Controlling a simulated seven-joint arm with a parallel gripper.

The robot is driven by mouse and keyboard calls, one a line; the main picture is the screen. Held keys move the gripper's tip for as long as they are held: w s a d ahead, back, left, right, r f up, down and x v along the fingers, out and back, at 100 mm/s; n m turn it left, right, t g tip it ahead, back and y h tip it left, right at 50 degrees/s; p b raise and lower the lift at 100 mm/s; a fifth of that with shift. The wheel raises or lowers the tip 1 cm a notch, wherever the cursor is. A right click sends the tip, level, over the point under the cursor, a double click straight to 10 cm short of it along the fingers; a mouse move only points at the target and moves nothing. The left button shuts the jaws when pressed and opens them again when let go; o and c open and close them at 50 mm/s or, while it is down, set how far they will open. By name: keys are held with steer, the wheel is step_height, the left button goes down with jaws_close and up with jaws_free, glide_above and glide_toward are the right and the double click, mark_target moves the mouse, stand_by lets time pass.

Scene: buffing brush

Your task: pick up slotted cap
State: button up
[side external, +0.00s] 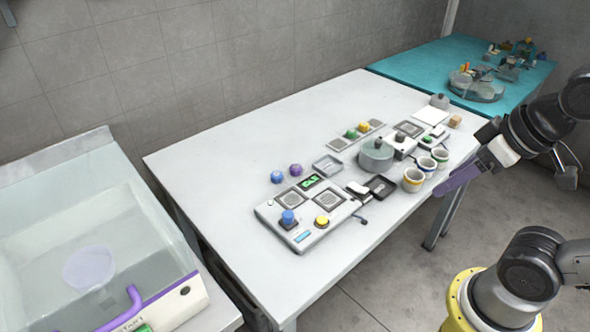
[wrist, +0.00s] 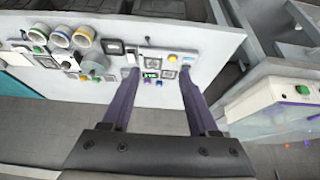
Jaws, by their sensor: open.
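Several small round caps are on the white table; slots are too small to see, so I cannot tell which is the slotted cap. In the side external view a blue cap (side external: 277,177) and a purple cap (side external: 295,170) stand loose on the table behind a grey control box (side external: 268,211). A green cap (side external: 351,133) and a yellow cap (side external: 363,127) sit on a grey strip (side external: 338,144). My gripper (side external: 455,184) is off the table's right edge, apart from all caps. In the wrist view my gripper (wrist: 158,84) is open and empty, its purple fingers spread wide.
The control box carries a blue knob (side external: 288,216) and a yellow knob (side external: 321,220). A grey lidded pot (side external: 376,157), several banded cups (side external: 413,180) and a small tray (side external: 327,165) crowd the table's right half. The table's left part (side external: 205,165) is clear.

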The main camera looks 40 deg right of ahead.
steer(key=shift+o, duration=1.1)
